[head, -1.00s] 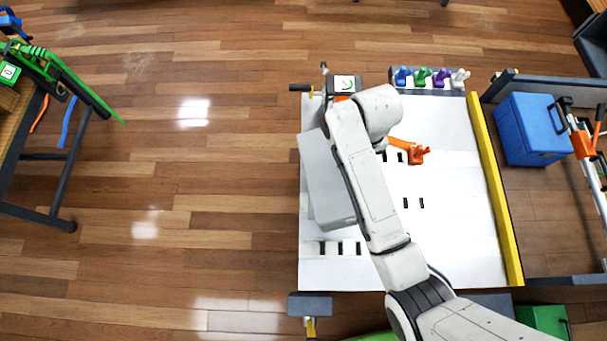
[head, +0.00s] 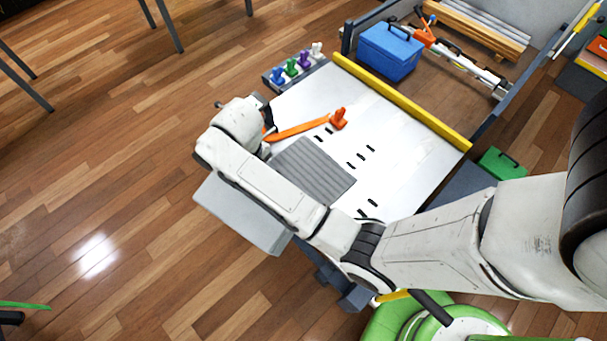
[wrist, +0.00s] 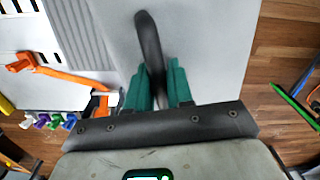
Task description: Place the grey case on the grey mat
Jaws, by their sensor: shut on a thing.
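The grey case (head: 243,213) is a pale flat box, partly hidden under my arm in the head view. It lies beyond the left edge of the white board, over the wood floor. In the wrist view the case (wrist: 213,45) fills the middle, with a dark handle (wrist: 149,38). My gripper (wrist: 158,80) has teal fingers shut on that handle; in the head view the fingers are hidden. The grey mat (head: 318,170) is ribbed and lies bare on the white board, beside the case. The mat (wrist: 80,35) also shows left of the case in the wrist view.
An orange strap (head: 300,129) lies on the white board (head: 400,165) near the mat's far edge. A yellow bar (head: 400,101) borders the board. Beyond it stand a blue box (head: 390,52) and a rail frame. Coloured pegs (head: 291,68) stand at the far corner.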

